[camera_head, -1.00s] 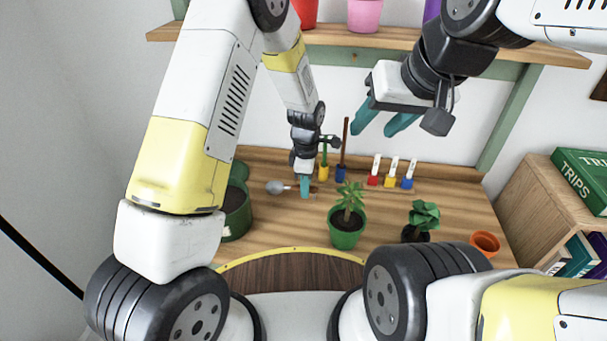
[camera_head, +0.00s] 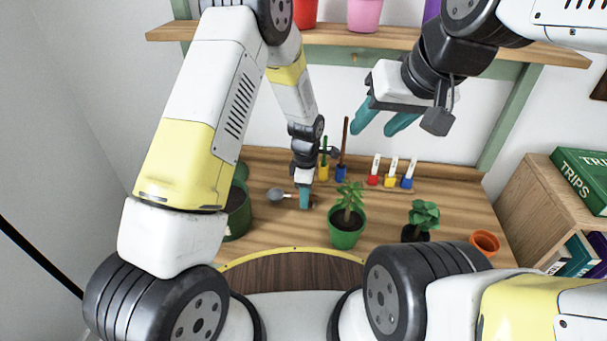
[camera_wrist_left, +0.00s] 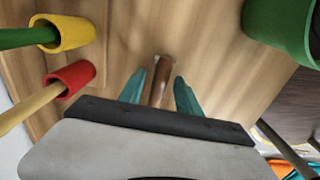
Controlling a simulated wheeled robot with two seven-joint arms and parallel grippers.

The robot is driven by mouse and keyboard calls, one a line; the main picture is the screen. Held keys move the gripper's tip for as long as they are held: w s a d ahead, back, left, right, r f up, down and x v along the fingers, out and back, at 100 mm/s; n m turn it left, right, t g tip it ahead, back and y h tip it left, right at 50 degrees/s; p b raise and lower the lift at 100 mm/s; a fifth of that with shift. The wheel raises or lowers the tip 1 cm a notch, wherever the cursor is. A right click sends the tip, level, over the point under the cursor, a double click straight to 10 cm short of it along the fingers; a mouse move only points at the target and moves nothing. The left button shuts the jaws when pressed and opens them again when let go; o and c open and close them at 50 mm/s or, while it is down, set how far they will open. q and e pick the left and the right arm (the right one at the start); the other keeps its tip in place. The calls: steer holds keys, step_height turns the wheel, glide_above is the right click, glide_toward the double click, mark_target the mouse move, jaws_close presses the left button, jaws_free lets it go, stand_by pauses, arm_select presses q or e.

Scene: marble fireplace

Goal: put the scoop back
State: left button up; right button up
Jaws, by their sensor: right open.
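The scoop lies low over the wooden table in the head view. Its grey head (camera_head: 278,194) points left. My left gripper (camera_head: 305,203) is around its brown handle, with a teal finger close on each side. In the left wrist view the wooden handle (camera_wrist_left: 160,82) sits between the two fingertips (camera_wrist_left: 160,88), and the scoop head is hidden. I cannot tell whether the scoop touches the table. My right gripper (camera_head: 386,122) is open and empty, high above the back of the table.
A yellow holder (camera_head: 324,173) and a blue holder (camera_head: 341,173) stand behind my left gripper. A green pot with a plant (camera_head: 345,238) is to the right; a green container (camera_head: 238,212) is to the left.

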arm_select(q)
steer(key=shift+r, duration=0.1)
steer(key=s+a+r+m+t+h, duration=0.1)
steer(key=a+r+m, duration=0.15)
steer(key=r, duration=0.85)
steer(key=s+a+r+m, duration=0.1)
steer(key=a+r, duration=0.2)
steer(key=r, duration=0.9)
steer(key=s+a+r+m+t, duration=0.2)
steer(key=s+a+r+m, duration=0.4)
steer(key=s, duration=0.3)
steer(key=s+a+r+m+t+h, duration=0.1)
steer(key=s+a+r+m+t, duration=0.2)
steer(key=s+a+r+m, duration=0.3)
steer(key=s+r+m, duration=0.1)
steer(key=s+r, duration=0.1)
steer(key=s, duration=0.1)
steer(key=shift+s+a, duration=0.2)
steer(key=shift+s, duration=0.15)
